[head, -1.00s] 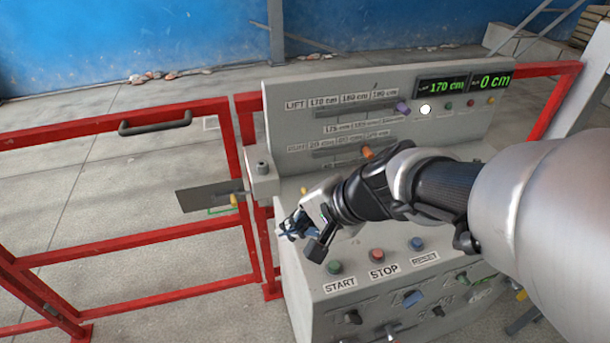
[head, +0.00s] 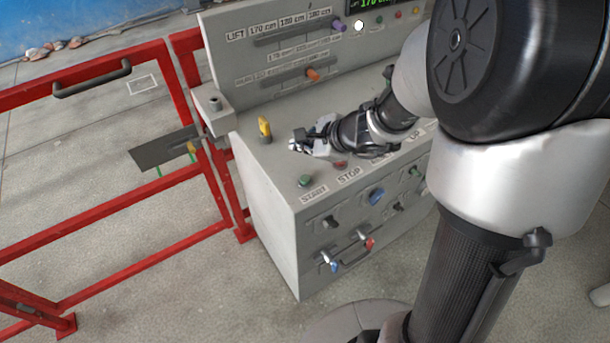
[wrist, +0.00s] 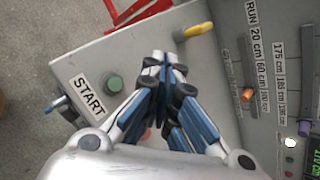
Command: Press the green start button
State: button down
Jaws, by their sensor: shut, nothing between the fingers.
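The green start button (head: 305,181) sits on the sloped top of the grey console (head: 262,190), above the START label (head: 313,193). In the wrist view the green button (wrist: 115,83) is left of my gripper's fingers, beside the START label (wrist: 88,98). My gripper (head: 297,142) is shut and empty. It hangs over the console top, behind the start button in the head view and apart from it. The red stop button (head: 341,164) is just below my gripper, partly hidden by it.
A yellow-topped lever (head: 265,130) stands at the console's left. The upright panel carries an orange slider (head: 312,73) and a purple slider (head: 338,26). Knobs and switches (head: 376,196) line the front face. A red gate (head: 110,180) with a metal latch plate borders the left.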

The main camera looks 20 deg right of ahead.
jog(key=b, duration=0.6)
send_over(303, 181)
notch_tip(303, 181, down, 8)
jog(key=shift+w+r, duration=0.1)
jog(key=shift+f+b, duration=0.5)
jog(key=shift+b, duration=0.25)
jog(key=shift+f, duration=0.1)
dwell(0.4)
jog(key=shift+f+b, duration=0.35)
jog(key=shift+b, duration=0.3)
jog(key=shift+f+b, duration=0.45)
jog(key=shift+b, duration=0.1)
dwell(0.5)
jog(key=shift+r, duration=0.1)
jog(key=shift+r+p, duration=0.65)
jog(key=shift+r, duration=0.15)
